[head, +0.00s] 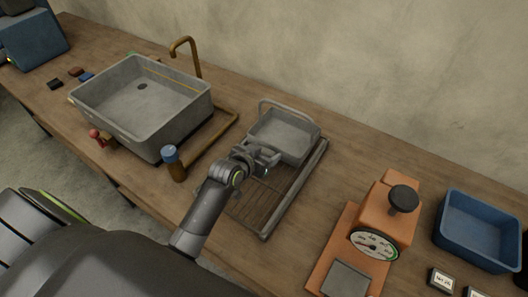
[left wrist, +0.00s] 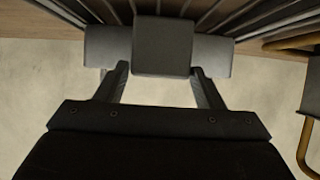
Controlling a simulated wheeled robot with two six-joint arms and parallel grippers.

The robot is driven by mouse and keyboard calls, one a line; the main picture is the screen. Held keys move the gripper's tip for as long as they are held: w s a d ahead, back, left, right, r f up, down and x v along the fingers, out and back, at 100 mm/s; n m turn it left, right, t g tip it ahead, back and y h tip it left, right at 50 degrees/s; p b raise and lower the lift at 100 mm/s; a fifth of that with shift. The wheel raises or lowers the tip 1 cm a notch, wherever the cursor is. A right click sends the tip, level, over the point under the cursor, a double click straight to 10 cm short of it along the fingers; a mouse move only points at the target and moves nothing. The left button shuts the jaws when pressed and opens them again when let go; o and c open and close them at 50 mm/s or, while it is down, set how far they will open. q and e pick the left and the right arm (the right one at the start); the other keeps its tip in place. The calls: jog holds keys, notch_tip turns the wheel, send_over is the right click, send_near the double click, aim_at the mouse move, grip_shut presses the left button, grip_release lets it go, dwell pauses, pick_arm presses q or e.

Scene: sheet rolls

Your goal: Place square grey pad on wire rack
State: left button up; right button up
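The wire rack (head: 262,203) lies on the bench. A shallow grey tray (head: 290,133) covers its far part and the near slats are bare. My left gripper (head: 264,158) is at the tray's near side, above the rack. In the left wrist view my left gripper (left wrist: 160,80) has its fingers spread, with a grey square-faced block (left wrist: 163,45) beyond and between them. I see gaps beside this block and cannot tell what it belongs to. A flat square grey plate (head: 346,279) lies on the orange scale's base. I cannot tell whether it is the pad. My right gripper is not in view.
A grey basin (head: 135,125) and a brass tap (head: 188,55) stand left of the rack. A blue-capped jar (head: 174,164) is close to my left arm. The orange scale (head: 386,215) and a blue bin (head: 478,230) stand right, with bare bench between rack and scale.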

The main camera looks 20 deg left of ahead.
pick_arm(q)
jog(key=shift+o, duration=1.2)
jog(key=shift+r, duration=0.15)
jog(key=v, duration=1.2)
jog(key=shift+b, duration=0.35)
jog(key=shift+s, duration=0.1)
